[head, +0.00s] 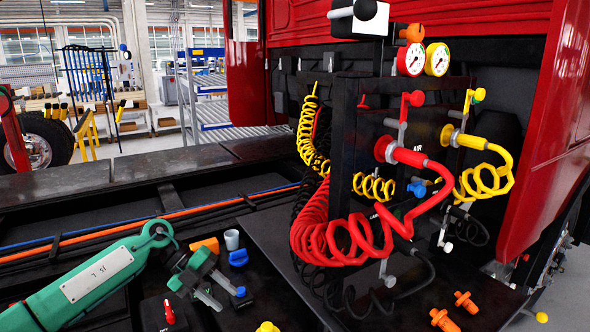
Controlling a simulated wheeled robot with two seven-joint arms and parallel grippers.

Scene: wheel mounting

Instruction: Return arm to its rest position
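My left arm (85,280), green with a white label plate, reaches in from the lower left over the dark truck frame. My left gripper (225,298) shows at the lower middle, dark with green parts. Its two grey fingers stand apart and point down to the right, and nothing shows between them. A small blue cap (240,292) appears close to one fingertip; I cannot tell if they touch. My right arm and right gripper are not in view.
A dark panel carries a red coiled hose (330,235), yellow coiled hoses (490,180) and gauges (411,59). Orange fittings (465,301), a grey cup (232,239) and a red-topped switch (169,312) are nearby. The red truck cab (560,150) bounds the right.

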